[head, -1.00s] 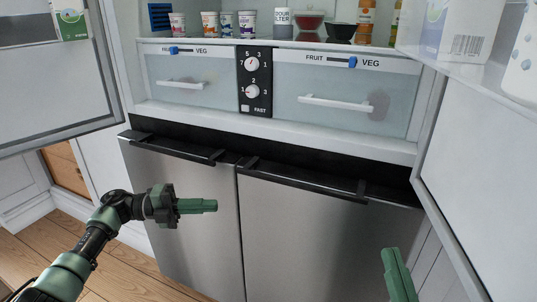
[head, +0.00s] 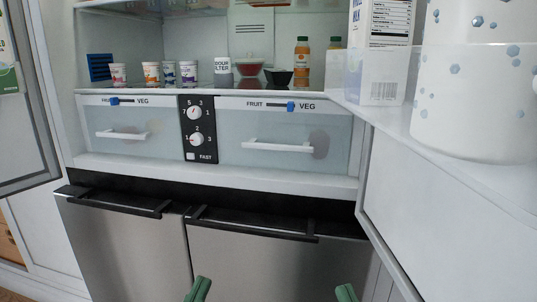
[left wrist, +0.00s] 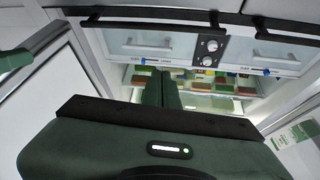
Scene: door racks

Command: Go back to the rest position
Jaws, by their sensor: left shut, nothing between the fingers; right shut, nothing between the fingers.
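My left gripper (head: 198,290) shows only as a green fingertip at the bottom edge of the head view, in front of the steel lower fronts. In the left wrist view its green fingers (left wrist: 161,90) are together with nothing held, pointing toward the fridge, which appears upside down. My right gripper (head: 346,293) also shows as a green tip at the bottom edge, further right. Its body is out of the picture. Both grippers are shut and empty, apart from each other and from the fridge.
The fridge stands open, with two clear drawers (head: 126,133) (head: 283,146) shut below a shelf of cups, bowls and bottles. The open right door (head: 440,215) holds a carton (head: 383,50) and a white spotted container (head: 475,85). Black handles (head: 252,226) top the steel fronts (head: 260,265).

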